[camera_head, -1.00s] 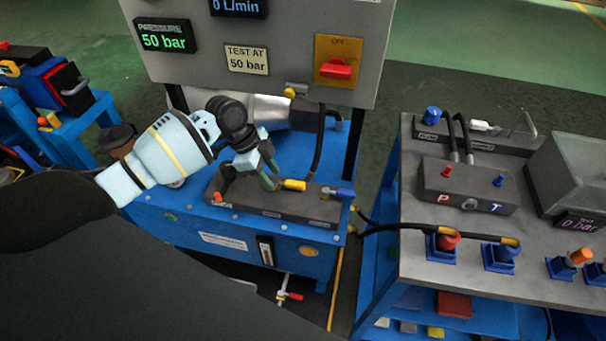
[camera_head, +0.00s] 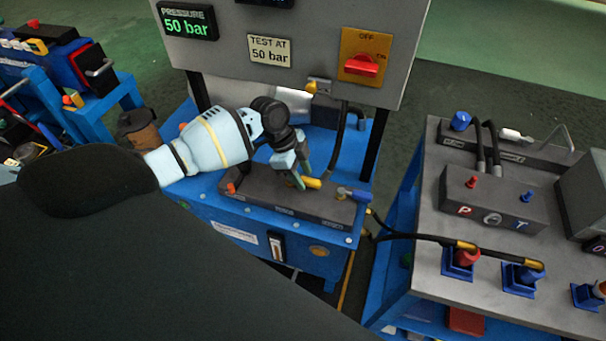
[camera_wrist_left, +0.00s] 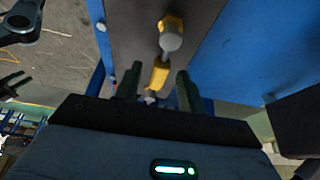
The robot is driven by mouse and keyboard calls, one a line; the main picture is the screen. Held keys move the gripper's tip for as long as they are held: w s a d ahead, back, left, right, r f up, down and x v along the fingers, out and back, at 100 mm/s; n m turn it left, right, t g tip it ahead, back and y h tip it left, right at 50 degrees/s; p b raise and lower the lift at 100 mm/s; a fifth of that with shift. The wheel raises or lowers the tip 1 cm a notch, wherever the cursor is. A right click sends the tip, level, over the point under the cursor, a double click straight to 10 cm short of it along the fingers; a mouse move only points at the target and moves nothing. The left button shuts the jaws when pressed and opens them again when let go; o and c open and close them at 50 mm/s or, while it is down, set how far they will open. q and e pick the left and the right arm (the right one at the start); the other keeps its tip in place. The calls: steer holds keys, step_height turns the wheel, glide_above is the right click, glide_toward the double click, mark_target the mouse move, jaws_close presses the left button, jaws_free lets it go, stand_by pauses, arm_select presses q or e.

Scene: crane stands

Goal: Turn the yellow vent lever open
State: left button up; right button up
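The yellow vent lever (camera_head: 312,184) is on the dark manifold block (camera_head: 270,196) on top of the blue test bench. My left gripper (camera_head: 302,176) is at the lever, with its fingers pointing down. In the left wrist view, the two dark fingers stand apart, and a yellow part (camera_wrist_left: 159,74), seemingly the lever, lies in the gap between them. A space shows on each side of it, so the fingers do not look closed on it. Part of the lever is hidden by a finger in the head view.
A blue-handled fitting (camera_head: 353,194) sits just right of the lever, and an orange-red one (camera_head: 231,188) at the block's left end. The grey panel (camera_head: 300,70) rises behind, reading 50 bar. A second bench (camera_head: 420,265) stands right, with hoses between.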

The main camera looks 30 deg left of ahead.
arm_select(q)
steer(key=shift+d+f, duration=0.15)
steer(key=shift+f, duration=0.2)
jaws_close()
